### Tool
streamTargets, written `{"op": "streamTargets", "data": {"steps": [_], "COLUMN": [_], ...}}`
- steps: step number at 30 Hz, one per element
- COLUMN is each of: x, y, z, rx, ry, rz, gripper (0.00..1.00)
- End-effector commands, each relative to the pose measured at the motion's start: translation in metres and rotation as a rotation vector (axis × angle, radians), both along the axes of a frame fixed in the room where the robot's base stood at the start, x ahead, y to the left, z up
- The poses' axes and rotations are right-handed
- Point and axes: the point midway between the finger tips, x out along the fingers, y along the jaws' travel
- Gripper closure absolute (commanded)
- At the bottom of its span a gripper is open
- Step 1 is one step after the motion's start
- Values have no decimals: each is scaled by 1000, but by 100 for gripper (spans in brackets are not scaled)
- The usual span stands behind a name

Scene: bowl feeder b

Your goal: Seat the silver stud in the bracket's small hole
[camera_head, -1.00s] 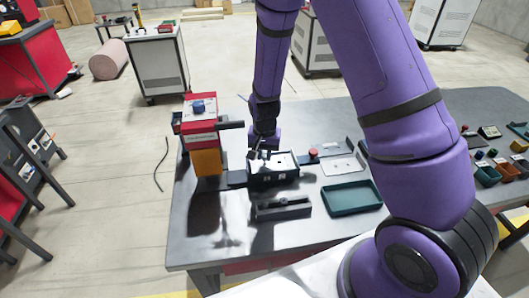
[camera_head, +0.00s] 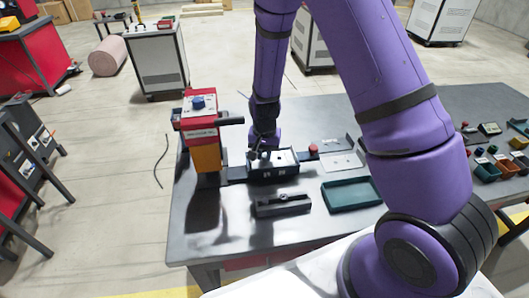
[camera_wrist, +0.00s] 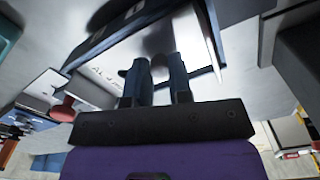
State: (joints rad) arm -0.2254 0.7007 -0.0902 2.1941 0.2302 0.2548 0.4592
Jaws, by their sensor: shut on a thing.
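My gripper (camera_head: 263,154) is low over a black-walled box with a pale inside (camera_head: 287,173), at its left part. In the wrist view the two dark blue fingers (camera_wrist: 158,76) are close together on a small grey piece (camera_wrist: 159,72), which looks like the silver stud. Its lower end is hard to make out. The wrist view shows a bright plate with a dark rim (camera_wrist: 185,28) beyond the fingertips. I cannot tell for sure which part is the bracket, and its small hole is not distinguishable.
A red and orange press (camera_head: 203,135) stands left of the box. A dark slotted block (camera_head: 283,205) lies in front. A green tray (camera_head: 352,196) and a pale plate (camera_head: 340,162) with a red knob (camera_head: 313,148) are to the right. Small bins (camera_head: 487,172) sit far right.

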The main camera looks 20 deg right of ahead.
Motion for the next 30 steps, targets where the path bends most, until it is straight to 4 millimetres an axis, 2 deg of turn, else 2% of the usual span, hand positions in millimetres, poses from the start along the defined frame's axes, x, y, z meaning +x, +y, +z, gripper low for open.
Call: {"op": "streamTargets", "data": {"steps": [6,7,10,11,21,30], "x": [0,0,0,0,0,1], "y": [0,0,0,0,0,0], "z": [-4,-4,-4,-4,1,41], "rx": [0,0,0,0,0,0], "ry": [0,0,0,0,-1,-4], "rz": [0,0,0,0,1,1], "gripper": [100,76,53,50,50,50]}}
